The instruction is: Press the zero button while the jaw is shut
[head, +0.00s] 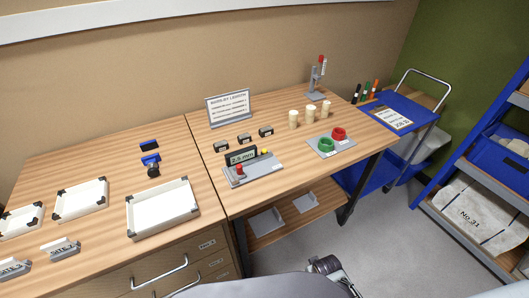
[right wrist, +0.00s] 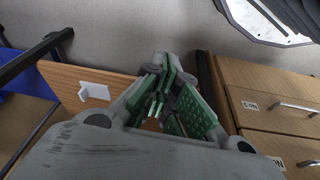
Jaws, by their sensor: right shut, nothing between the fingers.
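The measuring device (head: 262,172) is a grey block on the right-hand table, with a display reading about 2.5 mm. A red knob (head: 239,170) stands at its left end and a small yellow button (head: 264,152) behind at its right. Neither is labelled legibly, and I cannot make out whether the device's jaw is shut. My right gripper (right wrist: 160,100) shows in the right wrist view with its green-padded fingers together and empty. It is away from the device, below table height near drawers. My left gripper is in neither view.
Three small dark blocks (head: 244,139) and a sign (head: 229,108) stand behind the device. A tray with a green ring (head: 326,145) and a red ring (head: 338,133) lies right of it, below three cream cylinders (head: 311,113). A white tray (head: 163,229) is at left. A blue cart (head: 402,110) stands right.

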